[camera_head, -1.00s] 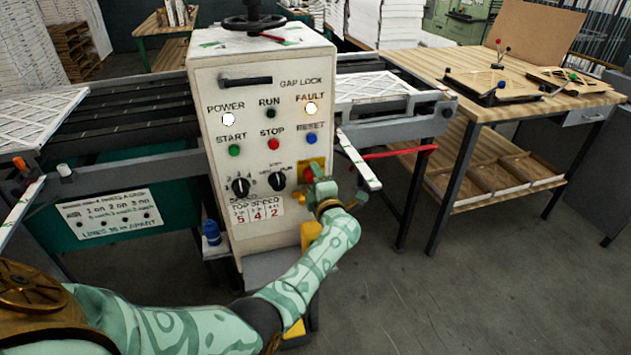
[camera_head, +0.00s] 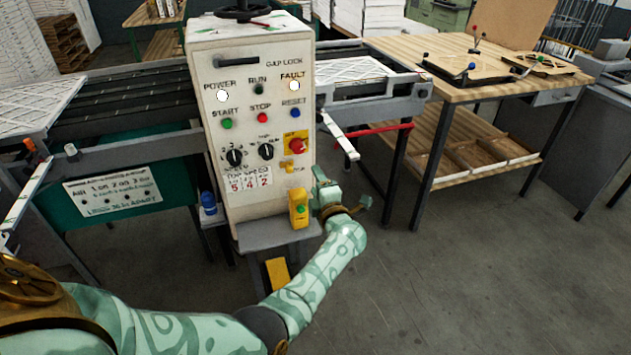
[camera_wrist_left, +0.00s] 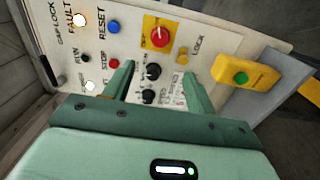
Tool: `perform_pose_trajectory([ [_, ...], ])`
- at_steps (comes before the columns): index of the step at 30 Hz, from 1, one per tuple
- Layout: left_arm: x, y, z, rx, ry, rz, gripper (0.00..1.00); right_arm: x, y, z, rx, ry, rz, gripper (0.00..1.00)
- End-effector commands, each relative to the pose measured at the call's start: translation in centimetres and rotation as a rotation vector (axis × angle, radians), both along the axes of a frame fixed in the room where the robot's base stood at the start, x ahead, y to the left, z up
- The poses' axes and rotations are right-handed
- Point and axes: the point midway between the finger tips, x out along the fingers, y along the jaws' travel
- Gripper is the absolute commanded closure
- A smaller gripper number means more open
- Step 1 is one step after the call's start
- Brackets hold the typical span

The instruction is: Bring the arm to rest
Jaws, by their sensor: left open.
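My left gripper (camera_head: 341,200) is mint green and stands at the lower right side of the white control panel (camera_head: 237,75). It is clear of the red knob (camera_head: 297,145) on its yellow plate and holds nothing. In the left wrist view its two fingers (camera_wrist_left: 158,84) are spread apart, with the panel's dials and buttons beyond them. The red knob (camera_wrist_left: 159,36) and a yellow box with a green button (camera_wrist_left: 240,77) show beyond the fingers there. My right gripper is in neither view.
The yellow button box (camera_head: 299,209) hangs at the panel's lower right, close to my gripper. A conveyor (camera_head: 120,93) runs behind the panel. A wooden workbench (camera_head: 440,60) stands at the right. The floor (camera_head: 440,285) in front of it is clear.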

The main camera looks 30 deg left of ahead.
Motion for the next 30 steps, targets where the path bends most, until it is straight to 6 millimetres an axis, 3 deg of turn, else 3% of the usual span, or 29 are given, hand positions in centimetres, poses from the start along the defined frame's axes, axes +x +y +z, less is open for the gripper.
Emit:
perform_pose_trajectory([
  [10, 0.0, 0.0, 0.0, 0.000, 0.000, 0.000, 0.44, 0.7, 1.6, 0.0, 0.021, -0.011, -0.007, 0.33],
  [17, 0.3, -0.3, 0.1, 0.009, 0.005, -0.023, 0.44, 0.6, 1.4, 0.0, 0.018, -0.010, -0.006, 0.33],
  [20, 1.9, -2.2, 0.5, 0.116, 0.055, -0.149, 0.44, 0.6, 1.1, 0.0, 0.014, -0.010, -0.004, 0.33],
  [22, 3.7, -5.5, 0.0, 0.298, 0.158, -0.332, 0.44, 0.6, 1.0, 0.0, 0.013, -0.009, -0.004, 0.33],
  [23, 3.7, -7.1, -1.9, 0.395, 0.240, -0.430, 0.44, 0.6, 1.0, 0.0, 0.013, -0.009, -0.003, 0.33],
  [24, 3.0, -9.0, -5.0, 0.502, 0.347, -0.546, 0.44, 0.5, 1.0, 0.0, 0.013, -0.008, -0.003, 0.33],
  [26, 1.2, -11.2, -9.9, 0.632, 0.500, -0.695, 0.44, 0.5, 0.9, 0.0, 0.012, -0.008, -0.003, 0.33],
  [30, -5.6, -13.8, -20.6, 0.837, 0.807, -0.977, 0.44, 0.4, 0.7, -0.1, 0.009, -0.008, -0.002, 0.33],
])
